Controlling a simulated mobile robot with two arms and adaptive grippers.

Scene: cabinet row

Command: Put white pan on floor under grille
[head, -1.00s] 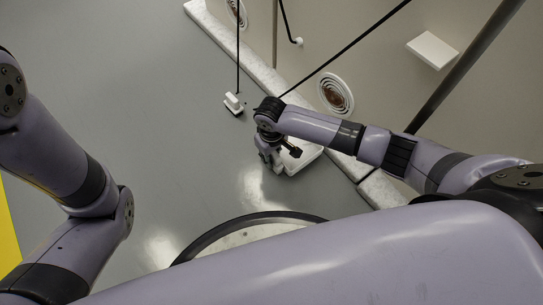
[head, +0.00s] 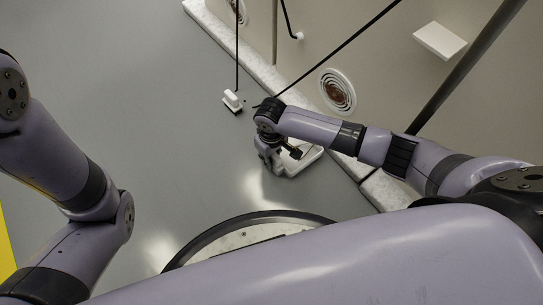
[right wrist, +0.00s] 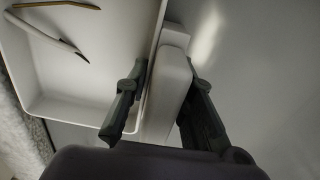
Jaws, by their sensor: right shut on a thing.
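The white pan (head: 312,157) is a shallow tray low at the floor, close to the wall's foot. It also shows in the right wrist view (right wrist: 105,65), with a brown stick and a pale stick inside it. My right gripper (head: 274,163) is shut on the pan's thick side part, one finger inside the tray and one outside, as the right wrist view (right wrist: 166,108) shows. The round grille (head: 338,92) is on the wall above and beyond the pan. I cannot tell whether the pan touches the floor. My left gripper is out of view.
A pale stone kerb (head: 291,93) runs along the wall's foot. A small white block (head: 232,100) stands on the floor farther off, with a black rod rising near it. A white box (head: 439,40) juts from the wall. Grey floor (head: 175,110) lies clear to the left.

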